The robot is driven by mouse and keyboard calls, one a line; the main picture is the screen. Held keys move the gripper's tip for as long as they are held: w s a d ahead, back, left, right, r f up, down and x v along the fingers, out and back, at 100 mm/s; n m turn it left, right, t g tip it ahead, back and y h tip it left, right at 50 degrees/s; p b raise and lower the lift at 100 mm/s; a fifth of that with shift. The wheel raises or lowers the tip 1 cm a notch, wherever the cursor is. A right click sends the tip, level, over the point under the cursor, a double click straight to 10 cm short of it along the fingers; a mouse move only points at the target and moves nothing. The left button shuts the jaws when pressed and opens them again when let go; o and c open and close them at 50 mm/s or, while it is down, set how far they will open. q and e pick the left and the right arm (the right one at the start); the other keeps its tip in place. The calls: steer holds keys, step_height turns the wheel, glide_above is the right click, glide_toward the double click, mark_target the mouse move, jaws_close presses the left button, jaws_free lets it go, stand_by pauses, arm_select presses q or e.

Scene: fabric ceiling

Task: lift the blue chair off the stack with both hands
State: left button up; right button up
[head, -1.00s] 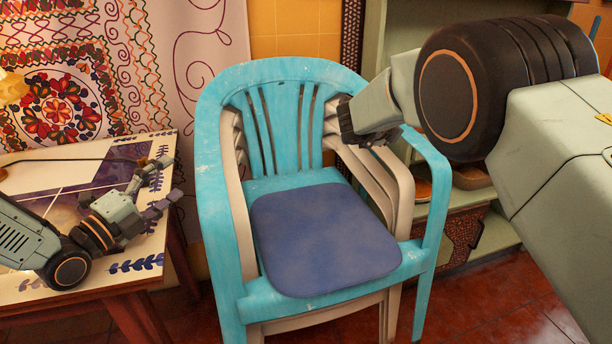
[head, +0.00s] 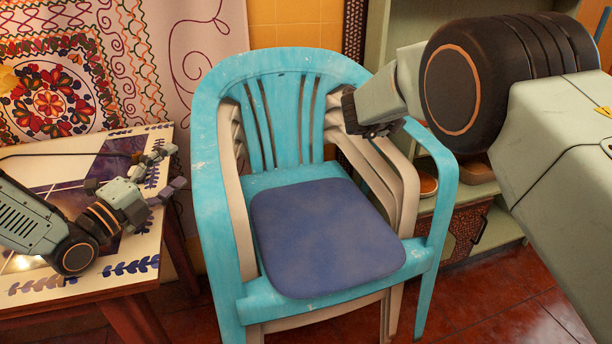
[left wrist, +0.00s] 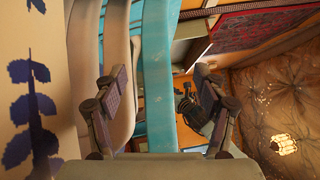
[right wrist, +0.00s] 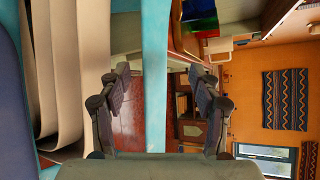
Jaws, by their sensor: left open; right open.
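The blue chair (head: 303,185), with a dark blue seat pad (head: 322,238), sits on top of a stack of beige chairs (head: 372,185). My left gripper (head: 167,170) is open over the table, left of and apart from the chair's left armrest. In the left wrist view the blue armrest (left wrist: 158,80) and beige arms show ahead between its spread fingers (left wrist: 160,75). My right gripper (head: 352,112) is by the right armrest, partly hidden by its own wrist. In the right wrist view it is open (right wrist: 160,78), with the blue armrest (right wrist: 155,60) between its fingers; contact cannot be told.
A white table (head: 95,275) with blue leaf patterns stands close on the left, under my left arm. Green shelves (head: 490,225) with bowls stand behind on the right. An embroidered cloth (head: 120,60) hangs behind. Red tiled floor (head: 490,300) is clear at front right.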

mark_target(194, 150)
steer(key=x, duration=0.4)
steer(key=shift+w+f, duration=0.1)
steer(key=shift+w, duration=0.05)
arm_select(q)
steer(key=x, duration=0.5)
steer(key=shift+w+d, duration=0.1)
arm_select(e)
steer(key=shift+w+d+f, duration=0.1)
steer(key=shift+w+d, duration=0.25)
arm_select(q)
steer(key=shift+w+d+r, duration=0.1)
steer(key=shift+w+d, duration=0.2)
steer(key=shift+w, duration=0.25)
arm_select(e)
steer(key=shift+w+d+f, duration=0.25)
steer(key=shift+w+d, duration=0.1)
steer(key=shift+w, duration=0.1)
arm_select(q)
steer(key=c, duration=1.3)
arm_select(e)
jaws_close()
arm_select(q)
jaws_close()
